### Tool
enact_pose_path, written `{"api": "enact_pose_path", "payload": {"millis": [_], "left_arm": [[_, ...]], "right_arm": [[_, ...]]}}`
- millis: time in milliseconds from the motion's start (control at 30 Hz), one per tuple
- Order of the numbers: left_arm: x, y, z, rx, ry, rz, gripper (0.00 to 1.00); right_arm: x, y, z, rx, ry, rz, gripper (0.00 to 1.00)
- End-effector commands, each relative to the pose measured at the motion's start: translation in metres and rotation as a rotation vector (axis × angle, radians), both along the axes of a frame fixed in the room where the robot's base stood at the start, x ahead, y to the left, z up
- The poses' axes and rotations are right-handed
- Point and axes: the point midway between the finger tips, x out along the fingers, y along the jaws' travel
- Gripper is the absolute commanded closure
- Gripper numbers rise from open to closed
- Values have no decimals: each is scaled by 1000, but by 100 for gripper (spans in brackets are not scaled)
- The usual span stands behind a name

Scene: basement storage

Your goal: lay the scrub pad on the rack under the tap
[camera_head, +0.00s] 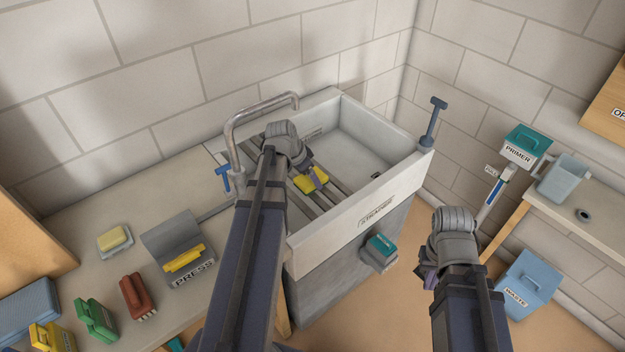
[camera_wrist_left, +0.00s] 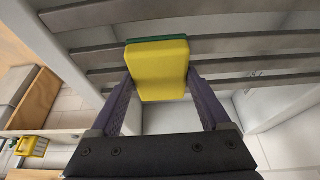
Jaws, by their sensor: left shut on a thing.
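The scrub pad (camera_head: 307,184), yellow with a green layer, is between the fingers of my left gripper (camera_head: 317,178). In the left wrist view the scrub pad (camera_wrist_left: 158,70) is gripped from both sides by my left gripper (camera_wrist_left: 160,88), its green edge close to the grey slats of the rack (camera_wrist_left: 240,60). I cannot tell whether it touches them. The rack (camera_head: 335,188) lies across the left part of the sink. The curved tap (camera_head: 262,107) rises behind my left arm. My right gripper (camera_head: 429,279) hangs right of the sink; its fingers are mostly hidden.
The sink's right basin (camera_head: 365,145) is open and empty-looking. A blue waste bin (camera_head: 525,283) and a side table (camera_head: 575,205) stand at right.

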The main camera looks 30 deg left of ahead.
Motion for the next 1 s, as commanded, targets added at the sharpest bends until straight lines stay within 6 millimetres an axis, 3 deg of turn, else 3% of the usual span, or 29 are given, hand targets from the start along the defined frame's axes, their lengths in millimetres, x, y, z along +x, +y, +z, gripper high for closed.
{"api": "enact_pose_path", "payload": {"millis": [233, 267, 433, 767, 1000], "left_arm": [[0, 0, -3, 0, 0, 0, 64], [0, 0, -3, 0, 0, 0, 19], [0, 0, -2, 0, 1, 0, 0], [0, 0, 0, 0, 1, 0, 0], [-5, 2, 17, 1, 1, 1, 0]], "right_arm": [[0, 0, -3, 0, 0, 0, 100], [0, 0, -3, 0, 0, 0, 100], [0, 0, -2, 0, 0, 0, 100], [0, 0, 0, 0, 0, 0, 100], [0, 0, 17, 0, 0, 0, 100]]}}
